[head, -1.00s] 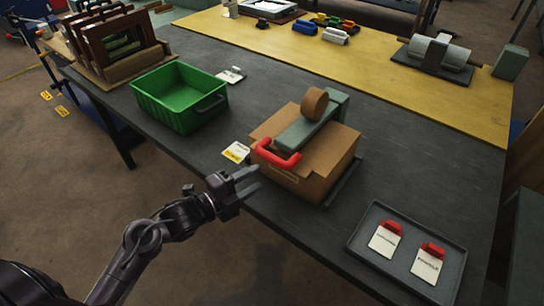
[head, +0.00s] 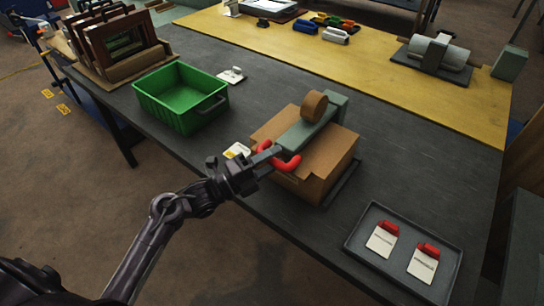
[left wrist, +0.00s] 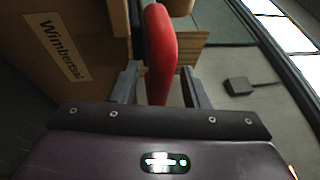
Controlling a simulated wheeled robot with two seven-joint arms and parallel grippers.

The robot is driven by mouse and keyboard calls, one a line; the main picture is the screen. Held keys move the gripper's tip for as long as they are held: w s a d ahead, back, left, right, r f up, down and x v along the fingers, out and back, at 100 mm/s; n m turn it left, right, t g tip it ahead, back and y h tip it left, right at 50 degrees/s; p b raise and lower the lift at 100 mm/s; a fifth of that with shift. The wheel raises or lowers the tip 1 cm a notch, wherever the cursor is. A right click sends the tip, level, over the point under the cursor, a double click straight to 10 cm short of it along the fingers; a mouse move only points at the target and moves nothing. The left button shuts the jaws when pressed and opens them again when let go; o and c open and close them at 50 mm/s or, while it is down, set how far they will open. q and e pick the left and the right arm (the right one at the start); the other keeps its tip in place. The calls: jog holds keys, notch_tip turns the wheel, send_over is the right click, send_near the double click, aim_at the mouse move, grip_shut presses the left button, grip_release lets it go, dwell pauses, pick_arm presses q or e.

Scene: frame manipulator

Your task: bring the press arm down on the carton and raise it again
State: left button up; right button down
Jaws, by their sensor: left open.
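The cardboard carton (head: 325,165) sits on the dark bench under the grey-green press arm (head: 305,132), which lies low over its top. The arm has a tape-coloured roll (head: 314,106) on it and a red U-shaped handle (head: 290,163) at its front end. My left gripper (head: 270,153) is open at the red handle. In the left wrist view the red handle (left wrist: 160,55) stands between the two open fingers (left wrist: 160,88), with a gap on the right side; contact is unclear. The labelled carton (left wrist: 85,75) shows at left. My right gripper is not in view.
A green bin (head: 182,97) stands left of the carton. A grey tray (head: 405,252) with two red-clipped cards lies at the right front. A white card (head: 237,151) lies beside the gripper. Wooden frames (head: 115,45) stand at the back left.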

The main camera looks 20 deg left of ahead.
pick_arm(q)
grip_shut()
dwell(0.3)
jog(key=shift+n+g+y, duration=0.3)
jog(key=shift+g+y, duration=0.2)
jog(key=r+p, duration=0.4)
jog(key=r, duration=0.1)
jog(key=r+p, duration=0.2)
jog(key=shift+w+d+r, duration=0.15)
jog(key=shift+w+r, duration=0.2)
jog(key=shift+w, duration=0.05)
jog(key=w+d+r+g+y+p, duration=0.1)
jog(key=w+d+r+p, duration=0.2)
jog(key=w+r, duration=0.5)
jog(key=w+d+r+n+g+p, duration=0.1)
jog(key=w+d+r+p, duration=0.2)
jog(key=w+r, duration=0.6)
notch_tip(320, 180, up, 4)
jog(key=shift+w+f+y+p, duration=0.25)
jog(key=shift+y+p, duration=0.15)
jog(key=shift+p, duration=0.55)
jog(key=shift+d+r, duration=0.1)
